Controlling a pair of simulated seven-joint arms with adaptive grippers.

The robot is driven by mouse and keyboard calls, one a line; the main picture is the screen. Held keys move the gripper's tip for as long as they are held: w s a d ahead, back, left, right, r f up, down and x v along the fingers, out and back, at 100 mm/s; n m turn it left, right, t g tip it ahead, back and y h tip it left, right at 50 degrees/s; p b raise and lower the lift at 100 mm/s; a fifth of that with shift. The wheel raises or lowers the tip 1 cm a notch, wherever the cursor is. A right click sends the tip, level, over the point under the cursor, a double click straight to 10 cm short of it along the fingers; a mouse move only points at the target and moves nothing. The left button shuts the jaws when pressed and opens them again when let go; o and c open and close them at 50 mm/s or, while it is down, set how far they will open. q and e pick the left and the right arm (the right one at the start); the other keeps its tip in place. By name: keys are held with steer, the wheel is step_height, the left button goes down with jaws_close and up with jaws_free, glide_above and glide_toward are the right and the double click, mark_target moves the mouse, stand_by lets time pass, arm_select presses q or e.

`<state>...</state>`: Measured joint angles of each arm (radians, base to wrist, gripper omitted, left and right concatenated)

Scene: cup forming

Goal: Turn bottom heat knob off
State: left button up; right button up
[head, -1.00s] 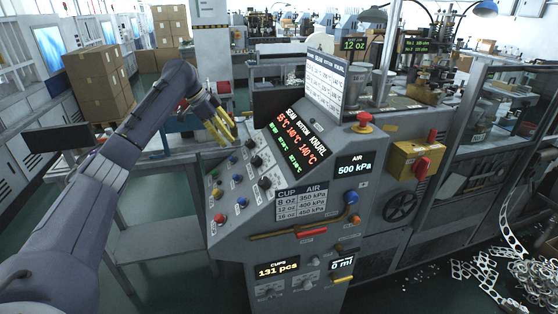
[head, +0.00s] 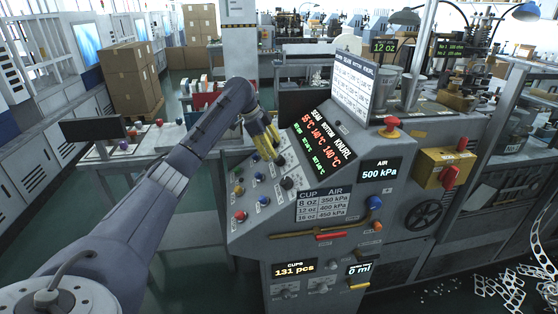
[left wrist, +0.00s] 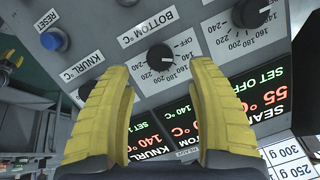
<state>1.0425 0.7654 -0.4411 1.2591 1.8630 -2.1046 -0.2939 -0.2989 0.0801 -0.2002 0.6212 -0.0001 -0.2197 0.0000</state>
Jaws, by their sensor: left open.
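The bottom heat knob (left wrist: 160,57) is a round black dial under the label "BOTTOM °C" in the left wrist view, with a printed scale and an OFF mark around it. My left gripper (left wrist: 161,74) is open, its two yellow fingers on either side of the knob's position in that view, with nothing between them. I cannot tell whether they touch the panel. In the head view my left gripper (head: 269,151) is close over the row of knobs on the sloped control panel (head: 256,215). My right gripper is not in view.
Another black knob (left wrist: 250,13) is right of the bottom knob, and a blue reset button (left wrist: 54,40) is at upper left. The lit temperature display (head: 318,140) is beside the knobs. A red-topped button (head: 391,123) stands on the machine.

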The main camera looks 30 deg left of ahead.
mark_target(279, 157)
arm_select(q)
steer(key=shift+x, duration=3.1)
jaws_close()
steer(key=shift+n, duration=0.3)
steer(key=shift+w+r+n+g+h, duration=0.1)
steer(key=shift+n+g+h, duration=0.3)
steer(key=shift+n, duration=2)
jaws_free()
